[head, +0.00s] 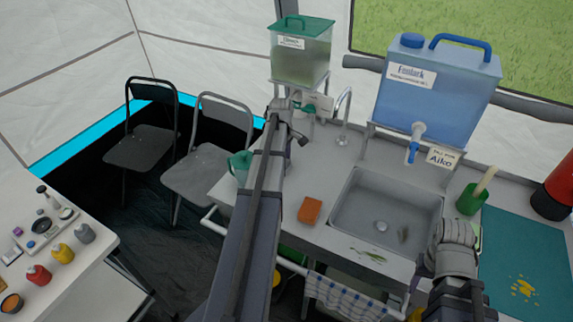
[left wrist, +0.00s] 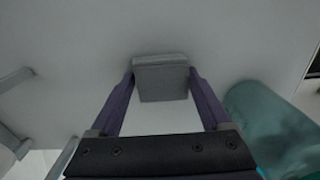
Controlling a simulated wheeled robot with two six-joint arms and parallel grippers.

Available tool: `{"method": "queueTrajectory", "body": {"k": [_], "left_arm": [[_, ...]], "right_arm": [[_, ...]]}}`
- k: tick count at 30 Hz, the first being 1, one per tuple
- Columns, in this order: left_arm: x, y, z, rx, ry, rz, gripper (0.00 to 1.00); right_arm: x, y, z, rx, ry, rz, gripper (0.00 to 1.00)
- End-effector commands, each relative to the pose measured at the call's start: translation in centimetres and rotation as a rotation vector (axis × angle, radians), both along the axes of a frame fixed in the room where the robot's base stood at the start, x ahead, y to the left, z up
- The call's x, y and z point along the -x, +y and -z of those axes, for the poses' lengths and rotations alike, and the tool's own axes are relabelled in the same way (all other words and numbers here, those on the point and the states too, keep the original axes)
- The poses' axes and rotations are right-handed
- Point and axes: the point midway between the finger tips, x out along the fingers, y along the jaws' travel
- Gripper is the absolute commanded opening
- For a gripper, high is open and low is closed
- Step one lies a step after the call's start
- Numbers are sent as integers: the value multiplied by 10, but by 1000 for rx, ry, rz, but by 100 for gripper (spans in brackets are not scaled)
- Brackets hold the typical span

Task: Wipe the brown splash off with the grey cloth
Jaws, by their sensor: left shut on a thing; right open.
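My left gripper (left wrist: 161,74) is shut on a grey folded block that looks like the grey cloth (left wrist: 162,82), above a pale surface in the left wrist view. In the head view my left arm reaches to the back of the counter, and its fingers and the cloth are hidden. My right gripper (head: 452,236) is open beside the sink's right front corner; its fingertips are hard to make out. I see no clear brown splash on the counter; a small brownish patch (head: 403,233) in the sink may be it, but I cannot tell.
A teal jug (head: 239,165) stands left of my left arm. An orange-brown sponge (head: 310,210) lies left of the sink (head: 345,211). Green marks (head: 368,254) lie in front of it.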

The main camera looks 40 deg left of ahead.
Motion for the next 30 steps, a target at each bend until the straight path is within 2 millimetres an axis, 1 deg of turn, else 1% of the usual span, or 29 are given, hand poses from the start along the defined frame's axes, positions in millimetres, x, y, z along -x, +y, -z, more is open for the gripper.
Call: {"method": "queueTrajectory", "body": {"k": [1,4,10,14,21,24,30], "left_arm": [[1,3,1,-5,1,-2,37],[1,3,-2,-6,1,-2,37],[0,0,-1,-4,1,-1,37],[-1,-8,-2,-4,1,-1,37],[-4,-28,-2,-3,0,0,37],[-5,-34,-2,-3,0,0,37],[-6,-36,-2,-3,0,-1,37]], "right_arm": [[0,0,1,0,0,0,50],[0,0,-2,0,0,0,50],[0,0,-1,0,0,0,50],[0,0,-2,0,0,0,50],[0,0,-2,0,0,0,50],[0,0,-2,0,0,0,50],[0,0,-2,0,0,0,50]]}}
